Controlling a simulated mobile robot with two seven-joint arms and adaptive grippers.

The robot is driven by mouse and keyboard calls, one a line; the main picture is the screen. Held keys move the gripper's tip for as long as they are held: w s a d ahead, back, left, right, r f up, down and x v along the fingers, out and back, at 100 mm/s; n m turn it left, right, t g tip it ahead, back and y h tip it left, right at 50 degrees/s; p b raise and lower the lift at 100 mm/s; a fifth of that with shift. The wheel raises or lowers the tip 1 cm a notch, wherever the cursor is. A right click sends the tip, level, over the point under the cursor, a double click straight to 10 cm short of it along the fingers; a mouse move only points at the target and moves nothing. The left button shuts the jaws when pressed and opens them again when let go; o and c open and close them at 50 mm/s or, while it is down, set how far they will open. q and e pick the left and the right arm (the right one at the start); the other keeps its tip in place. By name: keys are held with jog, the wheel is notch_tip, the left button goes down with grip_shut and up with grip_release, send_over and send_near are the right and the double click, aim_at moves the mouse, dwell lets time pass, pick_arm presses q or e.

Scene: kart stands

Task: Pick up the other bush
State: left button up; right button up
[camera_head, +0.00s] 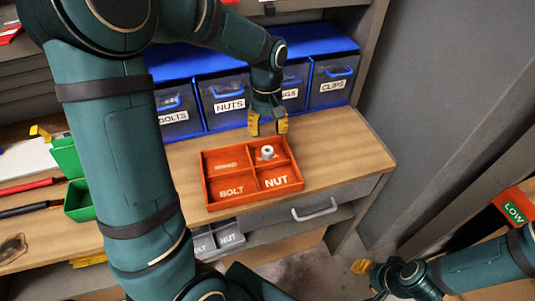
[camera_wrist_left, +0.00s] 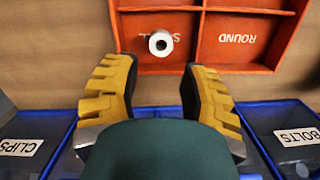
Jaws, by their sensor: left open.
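A small pale ring-shaped bush (camera_head: 267,152) stands in the back right compartment of the orange divided tray (camera_head: 254,204). In the left wrist view, the bush (camera_wrist_left: 160,44) shows from above with a dark hole, partly covering that compartment's label. The compartment beside it, marked ROUND (camera_wrist_left: 236,38), looks empty. My left gripper (camera_head: 267,126) is open and empty, just behind the tray's back edge, pointing down. In the wrist view the bush lies ahead of the two yellow fingers (camera_wrist_left: 160,95), apart from them. My right gripper (camera_head: 362,267) is at the lower right, away from the tray; its fingers are unclear.
Blue-topped bins marked BOLTS, NUTS (camera_head: 229,106) and CLIPS (camera_head: 333,86) stand close behind my left gripper. Green boxes (camera_head: 77,200) and tools lie on the left of the wooden bench (camera_head: 345,155). The bench right of the tray is clear.

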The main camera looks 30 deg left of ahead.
aim_at(268, 150)
pick_arm(q)
notch_tip(268, 150, down, 2)
jog(key=shift+s+d+f, duration=0.1)
jog(key=shift+f, duration=0.15)
jog(key=f, duration=0.1)
jog(key=f+b, duration=0.1)
jog(key=f, duration=0.1)
jog(key=f+b, duration=0.1)
jog(key=f, duration=0.1)
jog(key=shift+s+d, duration=0.15)
jog(key=shift+s, duration=0.15)
jog(key=c, duration=0.6)
